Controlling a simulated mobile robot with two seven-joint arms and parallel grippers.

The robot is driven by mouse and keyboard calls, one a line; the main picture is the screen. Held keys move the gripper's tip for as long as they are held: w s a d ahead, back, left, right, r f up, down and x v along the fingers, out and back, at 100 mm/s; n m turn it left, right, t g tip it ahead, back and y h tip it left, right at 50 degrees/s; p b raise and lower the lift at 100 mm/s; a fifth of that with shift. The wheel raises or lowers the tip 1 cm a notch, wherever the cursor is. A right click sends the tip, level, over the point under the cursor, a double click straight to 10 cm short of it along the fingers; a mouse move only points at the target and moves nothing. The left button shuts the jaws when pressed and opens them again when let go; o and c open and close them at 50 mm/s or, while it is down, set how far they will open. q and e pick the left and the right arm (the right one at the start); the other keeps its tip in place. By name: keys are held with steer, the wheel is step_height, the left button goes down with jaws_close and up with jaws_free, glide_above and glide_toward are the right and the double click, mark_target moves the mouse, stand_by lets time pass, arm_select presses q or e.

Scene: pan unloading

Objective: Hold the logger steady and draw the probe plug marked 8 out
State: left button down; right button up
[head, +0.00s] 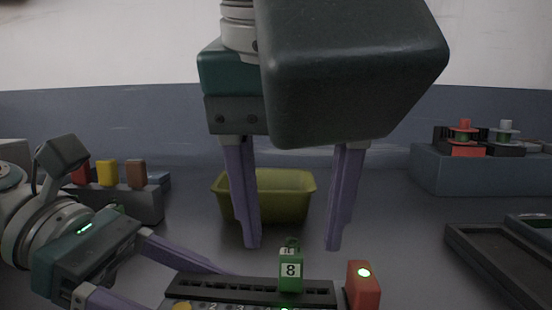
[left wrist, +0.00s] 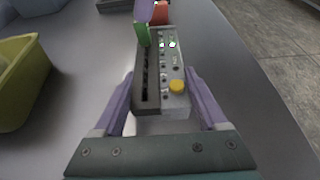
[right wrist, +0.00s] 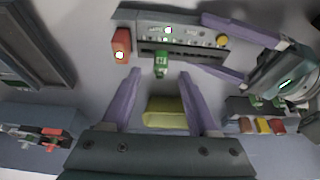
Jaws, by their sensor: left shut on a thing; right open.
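The logger (head: 250,287) is a dark grey box with a row of slots and a numbered face, at the bottom of the head view. My left gripper (left wrist: 160,75) is shut on the logger, one finger along each long side. My right gripper (head: 292,247) is open and empty, pointing down, fingers apart to either side of the plug. In the right wrist view the plug (right wrist: 161,64) is between its fingertips.
A red block (head: 364,290) with a green light is at the logger's right end. An olive bin (head: 285,185) stands behind. A grey rack (head: 140,204) with coloured blocks is at left; a dark tray (head: 490,262) and a grey stand (head: 470,175) are at right.

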mark_target(291, 248)
steer(key=shift+x, duration=2.25)
jaws_close()
